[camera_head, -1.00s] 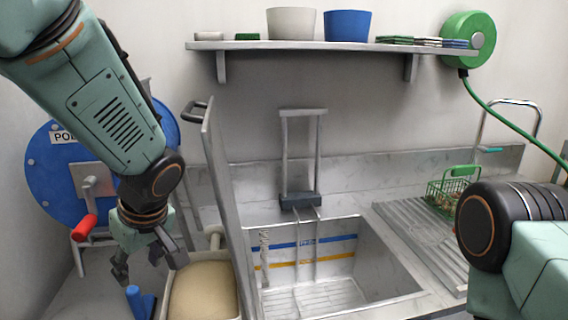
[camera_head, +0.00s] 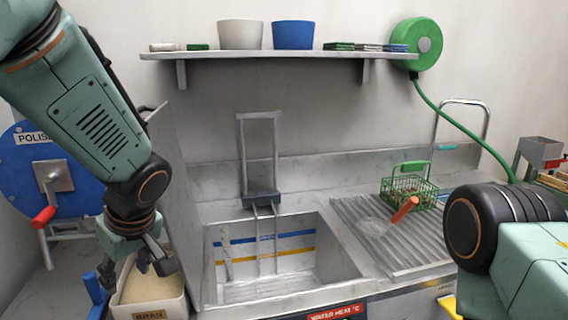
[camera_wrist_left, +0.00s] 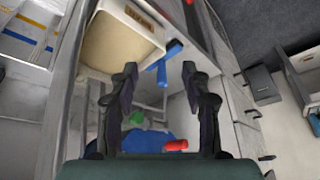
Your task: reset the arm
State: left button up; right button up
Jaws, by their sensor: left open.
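My left gripper (camera_head: 152,262) hangs at the left of the head view, fingers pointing down, open and empty. It is beside the bran bin (camera_head: 150,292), close to a blue handle (camera_head: 97,288). In the left wrist view its two fingers (camera_wrist_left: 160,92) stand apart. The blue T-shaped handle (camera_wrist_left: 163,64) and the bran bin (camera_wrist_left: 112,45) show beyond them. My right arm (camera_head: 500,235) comes in at the lower right; its gripper is out of view.
A sink (camera_head: 270,262) is in the middle, with a green wire basket (camera_head: 409,190) on the drainboard (camera_head: 385,240). An orange-handled tool (camera_head: 404,210) lies there. A blue drum with a red crank (camera_head: 44,216) stands at left. A shelf (camera_head: 290,56) holds two pots.

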pick_arm(q)
jog(key=w+d+f+m+t+h, duration=0.3)
jog(key=w+d+f+m, duration=0.15)
jog(key=m, duration=0.35)
jog(key=s+d+f+m+h+b, duration=0.1)
jog(key=s+f+m, duration=0.15)
jog(key=f, duration=0.35)
jog(key=s+f+m+h+b, duration=0.1)
jog(key=s+f, duration=0.3)
jog(key=f, duration=0.2)
jog(key=s+a+f+g+b, duration=0.1)
jog(key=s+f+g+b, duration=0.1)
jog(key=s+f, duration=0.8)
jog(key=s+f+g+b, duration=0.2)
jog(key=s+f+g, duration=0.1)
jog(key=s+f, duration=0.8)
jog(key=s, duration=0.5)
jog(key=shift+s+a+y, duration=0.25)
jog(key=shift+a+y, duration=0.1)
jog(key=shift+y, duration=0.05)
pick_arm(e)
notch_tip(320, 180, down, 6)
jog(key=shift+d+r, duration=0.1)
